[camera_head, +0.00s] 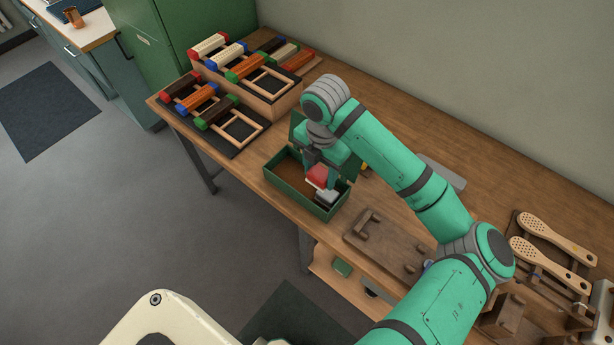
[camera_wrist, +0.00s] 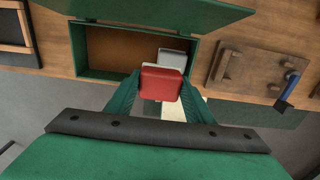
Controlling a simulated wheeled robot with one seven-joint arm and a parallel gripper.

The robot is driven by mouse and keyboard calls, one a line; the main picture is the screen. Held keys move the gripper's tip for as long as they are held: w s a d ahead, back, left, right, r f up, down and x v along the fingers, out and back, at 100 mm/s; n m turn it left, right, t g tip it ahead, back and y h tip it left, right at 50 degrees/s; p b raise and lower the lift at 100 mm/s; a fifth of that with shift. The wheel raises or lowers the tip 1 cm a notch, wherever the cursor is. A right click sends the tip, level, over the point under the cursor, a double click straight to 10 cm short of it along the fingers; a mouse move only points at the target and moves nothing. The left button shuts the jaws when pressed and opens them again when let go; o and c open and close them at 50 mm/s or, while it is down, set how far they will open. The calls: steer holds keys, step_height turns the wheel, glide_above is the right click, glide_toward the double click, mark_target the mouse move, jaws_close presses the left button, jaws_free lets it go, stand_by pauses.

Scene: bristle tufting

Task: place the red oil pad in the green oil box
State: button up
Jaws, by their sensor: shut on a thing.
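The red oil pad (camera_head: 317,177) is held between the fingers of my gripper (camera_head: 319,183), above the right part of the green oil box. In the wrist view the red pad (camera_wrist: 161,83) sits between the two green fingertips of my gripper (camera_wrist: 158,93). The green oil box (camera_head: 286,192) stands open at the table's front edge, its lid raised at the back. Its brown inside (camera_wrist: 115,47) shows empty on the left. A light grey block (camera_wrist: 173,58) lies in its right part, partly hidden by the pad.
A wooden fixture board (camera_head: 370,246) lies to the right of the box. Racks of coloured bristle bundles (camera_head: 240,75) stand at the left end of the table. The open lid (camera_wrist: 150,12) rises behind the box.

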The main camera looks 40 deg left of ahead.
glide_above(306, 185)
step_height(306, 185, down, 6)
steer(key=shift+d, duration=0.15)
steer(key=shift+f, duration=1.65)
steer(key=shift+f, duration=0.1)
steer(key=o, duration=0.9)
step_height(306, 185, up, 12)
steer(key=shift+r, duration=0.1)
